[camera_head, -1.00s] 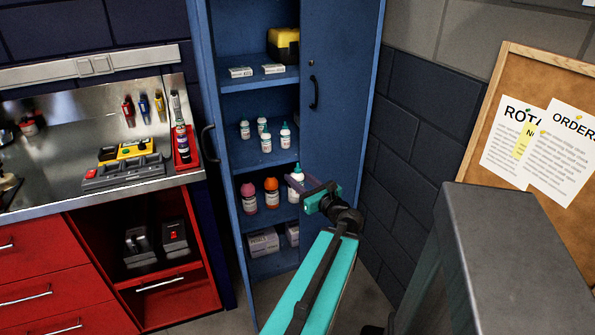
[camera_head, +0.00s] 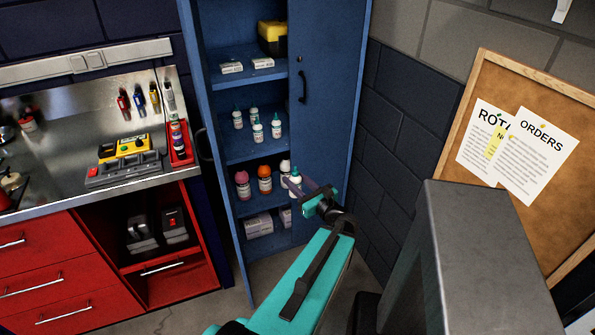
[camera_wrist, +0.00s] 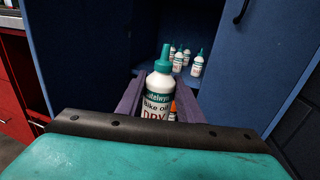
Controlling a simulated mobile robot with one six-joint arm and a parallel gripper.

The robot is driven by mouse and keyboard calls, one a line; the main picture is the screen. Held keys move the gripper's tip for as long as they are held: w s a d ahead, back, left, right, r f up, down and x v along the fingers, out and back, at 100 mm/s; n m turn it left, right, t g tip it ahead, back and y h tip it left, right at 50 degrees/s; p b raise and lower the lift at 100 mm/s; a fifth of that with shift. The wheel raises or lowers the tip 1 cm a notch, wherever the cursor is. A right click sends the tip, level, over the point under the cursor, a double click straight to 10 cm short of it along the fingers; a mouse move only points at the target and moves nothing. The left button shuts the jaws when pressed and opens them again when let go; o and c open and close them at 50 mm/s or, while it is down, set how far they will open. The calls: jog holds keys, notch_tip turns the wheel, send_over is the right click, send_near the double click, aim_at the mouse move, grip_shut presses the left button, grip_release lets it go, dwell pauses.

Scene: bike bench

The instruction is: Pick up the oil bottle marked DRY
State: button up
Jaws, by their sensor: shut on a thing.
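A white oil bottle (camera_wrist: 158,88) with a teal cap and a label reading "Bike oil DRY" stands upright between the two purple fingers of my gripper (camera_wrist: 160,100) in the wrist view. The gripper is shut on it. Its lower part is hidden behind my wrist. In the head view my gripper (camera_head: 292,187) is in front of the lower part of the blue cabinet, and the held bottle (camera_head: 296,175) shows at its fingers. Several similar white bottles with teal caps (camera_head: 258,132) stand on the shelf above; their labels are too small to read.
The cabinet door (camera_head: 328,110) is just right of my gripper. A red workbench (camera_head: 40,270) stands left. A grey block (camera_head: 490,250) is at right.

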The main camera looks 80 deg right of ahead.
jog(key=shift+s+a+p, duration=0.5)
jog(key=shift+p, duration=0.1)
dwell(0.4)
